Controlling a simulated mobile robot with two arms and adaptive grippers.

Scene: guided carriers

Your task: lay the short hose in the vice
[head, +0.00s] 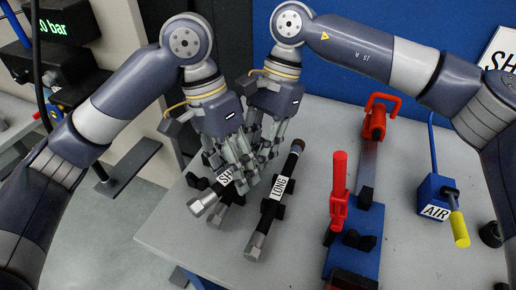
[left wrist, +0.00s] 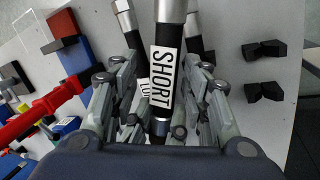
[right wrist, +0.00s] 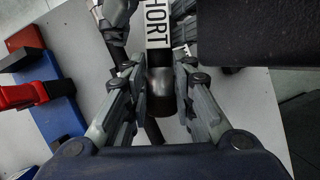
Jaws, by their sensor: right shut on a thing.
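The short hose (head: 226,177) is black with metal ends and a SHORT label. It also shows in the left wrist view (left wrist: 163,78) and right wrist view (right wrist: 159,80), closer to the camera than the other hoses. My right gripper (head: 264,152) is shut on the short hose near its far end. My left gripper (head: 238,175) has its fingers on both sides of the same hose, with gaps, so it looks open. The fingers of both grippers crowd together and hide part of the hose. The vice (head: 357,240), blue with dark jaws, stands at right with no hose in it.
The long hose (head: 280,187) lies on dark rests right of the grippers. Another hose is partly hidden under the short one. A red handle (head: 340,185) rises beside the vice, and a red clamp (head: 375,120) stands behind. A blue AIR block (head: 435,198) is at right.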

